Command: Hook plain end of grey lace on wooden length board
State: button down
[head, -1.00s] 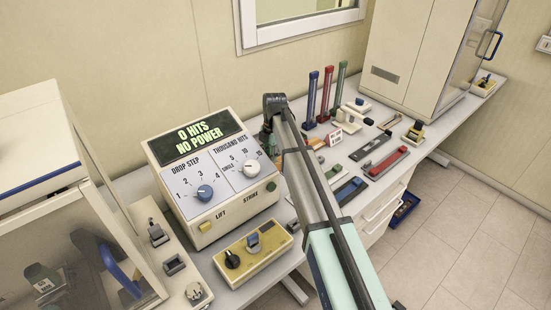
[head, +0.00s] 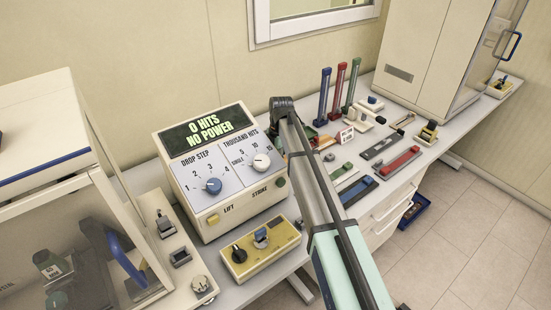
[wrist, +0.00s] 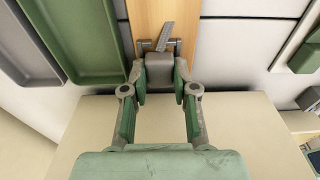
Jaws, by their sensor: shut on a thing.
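My gripper (wrist: 159,84) shows in the wrist view with its two green-padded fingers closed on a small grey block, which looks like the plain end of the grey lace (wrist: 160,68). A thin grey metal piece (wrist: 166,37) rises at a slant just beyond the block, over the wooden length board (wrist: 149,12). The block lies in line with the board; I cannot tell whether it is hooked or touches the wood. In the head view my arm hides the gripper and the lace, and only a brownish bit of the board (head: 322,141) shows beside it.
A green tray (wrist: 82,45) lies left of the board in the wrist view. The control box (head: 212,165) stands left of my arm.

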jog(key=shift+f, duration=0.3)
jog(key=shift+s+d+f+b, duration=0.1)
jog(key=shift+s+f+b, duration=0.3)
jog(key=shift+f, duration=0.15)
dwell(0.5)
jog(key=c, duration=0.8)
grip_release()
jog(key=shift+w+f, duration=0.15)
jog(key=shift+w, duration=0.05)
jog(key=shift+w+r, duration=0.2)
jog(key=shift+r, duration=0.1)
jog(key=shift+w+r, duration=0.1)
jog(key=shift+r, duration=0.35)
jog(key=shift+d+r, duration=0.2)
jog(key=shift+r, duration=3.35)
